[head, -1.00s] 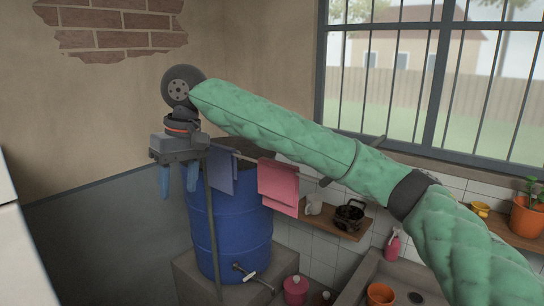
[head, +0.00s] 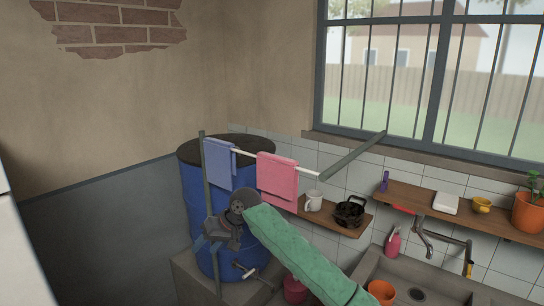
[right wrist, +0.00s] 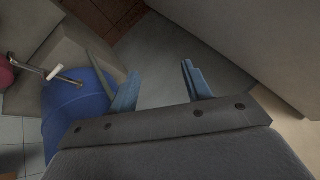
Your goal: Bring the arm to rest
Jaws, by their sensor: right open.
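My right arm is in a green quilted sleeve and comes in from the lower right of the head view. My right gripper (head: 208,247) hangs low in front of the blue barrel (head: 193,203). In the right wrist view its two blue fingers (right wrist: 160,90) are spread apart with only grey floor between them, so it is open and empty. The barrel (right wrist: 68,112) shows to the left of the fingers there. My left gripper is not in view.
A rail holds a blue towel (head: 219,165) and a pink towel (head: 277,178) above the arm. A shelf with a white mug (head: 314,201) and a black pot (head: 349,213) is behind. The barrel's tap (head: 246,270) sticks out close to the gripper. A sink (head: 440,288) lies at the right.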

